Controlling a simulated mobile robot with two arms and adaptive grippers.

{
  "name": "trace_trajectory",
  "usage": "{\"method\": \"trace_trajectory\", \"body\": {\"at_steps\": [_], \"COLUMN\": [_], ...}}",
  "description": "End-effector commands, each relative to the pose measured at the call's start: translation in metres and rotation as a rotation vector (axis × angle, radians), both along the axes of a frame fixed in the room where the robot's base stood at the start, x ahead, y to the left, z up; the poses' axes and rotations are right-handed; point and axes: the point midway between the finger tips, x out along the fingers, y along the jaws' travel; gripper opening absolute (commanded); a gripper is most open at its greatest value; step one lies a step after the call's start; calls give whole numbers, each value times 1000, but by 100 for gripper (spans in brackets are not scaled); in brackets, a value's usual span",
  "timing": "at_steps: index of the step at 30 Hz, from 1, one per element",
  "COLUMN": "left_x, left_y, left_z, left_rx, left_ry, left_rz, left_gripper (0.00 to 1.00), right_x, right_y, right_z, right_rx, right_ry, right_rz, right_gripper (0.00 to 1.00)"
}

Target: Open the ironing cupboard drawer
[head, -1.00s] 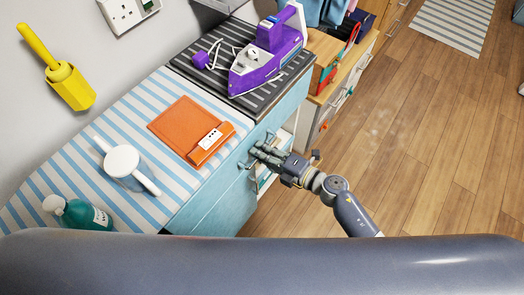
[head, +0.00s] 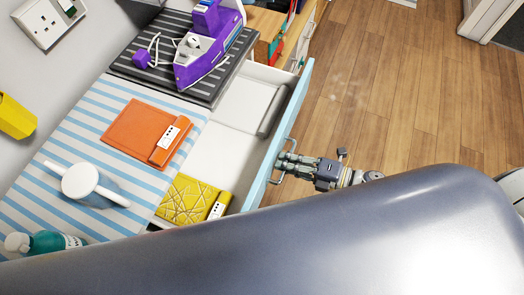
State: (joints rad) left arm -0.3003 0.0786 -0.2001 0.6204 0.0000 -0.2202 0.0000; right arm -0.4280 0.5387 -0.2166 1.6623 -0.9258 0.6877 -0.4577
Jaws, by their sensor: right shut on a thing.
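The ironing cupboard drawer (head: 283,130) stands pulled out from under the striped cupboard top (head: 90,128). Its front is light blue with a metal bar handle, and its inside is white. A yellow patterned item (head: 190,199) lies in the drawer's near part, and a greyish item (head: 271,112) lies at its far part. My right gripper (head: 284,166) is at the outer side of the drawer front, shut on the handle. My left gripper is not in view.
A purple iron (head: 205,45) stands on a dark striped mat (head: 165,62). An orange folded item (head: 146,132), a white round-topped object (head: 80,181) and a green bottle (head: 45,243) are on the top. Open wooden floor (head: 410,90) lies to the right.

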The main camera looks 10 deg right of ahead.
Motion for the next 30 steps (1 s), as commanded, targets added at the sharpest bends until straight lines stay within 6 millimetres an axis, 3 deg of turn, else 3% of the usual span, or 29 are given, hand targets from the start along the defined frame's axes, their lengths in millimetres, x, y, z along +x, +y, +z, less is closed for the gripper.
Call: {"method": "trace_trajectory", "body": {"at_steps": [3,10,27,29,30], "left_x": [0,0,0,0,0], "left_y": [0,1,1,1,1], "left_z": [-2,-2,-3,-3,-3], "left_rx": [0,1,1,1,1], "left_ry": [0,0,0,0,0], "left_rz": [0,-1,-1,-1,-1], "left_gripper": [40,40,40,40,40], "right_x": [-15,-33,-39,-39,-39], "right_y": [-21,-45,-55,-55,-55], "right_z": [-1,0,2,2,2], "right_rx": [-2,0,3,3,3], "right_ry": [3,0,-3,-3,-3], "right_rz": [0,0,-1,-1,-1], "right_gripper": [0,0,0,16,17]}}
